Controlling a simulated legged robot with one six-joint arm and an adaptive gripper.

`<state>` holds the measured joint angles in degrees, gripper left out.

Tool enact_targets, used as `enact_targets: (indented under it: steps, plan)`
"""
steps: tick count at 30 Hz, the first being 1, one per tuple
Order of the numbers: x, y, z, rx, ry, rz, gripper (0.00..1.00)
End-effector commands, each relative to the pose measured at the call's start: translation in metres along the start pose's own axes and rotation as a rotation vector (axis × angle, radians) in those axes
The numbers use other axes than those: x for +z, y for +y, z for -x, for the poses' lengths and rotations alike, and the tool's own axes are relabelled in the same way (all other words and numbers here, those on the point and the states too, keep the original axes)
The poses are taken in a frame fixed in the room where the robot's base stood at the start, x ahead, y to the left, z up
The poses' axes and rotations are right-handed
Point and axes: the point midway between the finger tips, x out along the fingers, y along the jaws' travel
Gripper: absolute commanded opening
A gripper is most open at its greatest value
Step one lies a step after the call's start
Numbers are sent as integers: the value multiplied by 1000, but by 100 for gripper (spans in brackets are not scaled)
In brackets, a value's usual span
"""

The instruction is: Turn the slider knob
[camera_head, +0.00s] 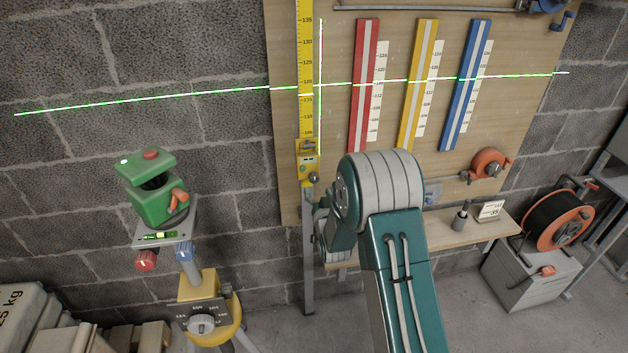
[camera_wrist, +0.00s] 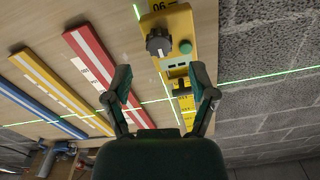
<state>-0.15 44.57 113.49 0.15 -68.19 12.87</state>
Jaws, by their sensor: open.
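The yellow slider (camera_head: 307,163) sits on the upright yellow scale (camera_head: 305,60) on the wooden board. Its dark knob (camera_head: 314,178) is at the slider's lower right in the head view. In the wrist view the yellow slider (camera_wrist: 181,48) fills the top middle, with the black ribbed knob (camera_wrist: 158,41) on its left and a green button beside it. My gripper (camera_wrist: 160,88) is open and empty, its fingers apart below the knob in that view and not touching it. In the head view my own arm hides most of the gripper.
Red (camera_head: 364,85), yellow (camera_head: 418,85) and blue (camera_head: 466,85) strips hang right of the scale. A green laser level (camera_head: 150,195) stands on a tripod at left. A narrow shelf (camera_head: 450,236) and an orange reel (camera_head: 558,219) are at right.

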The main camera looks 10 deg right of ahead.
Motion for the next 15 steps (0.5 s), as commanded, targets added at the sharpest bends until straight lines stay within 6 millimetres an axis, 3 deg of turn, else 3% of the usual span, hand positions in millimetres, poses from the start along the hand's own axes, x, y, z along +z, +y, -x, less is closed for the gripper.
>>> enact_targets:
  steps: [6,15]
  plan:
    - [0,0,-38,0,1,0,73]
    - [0,0,-64,1,-1,1,73]
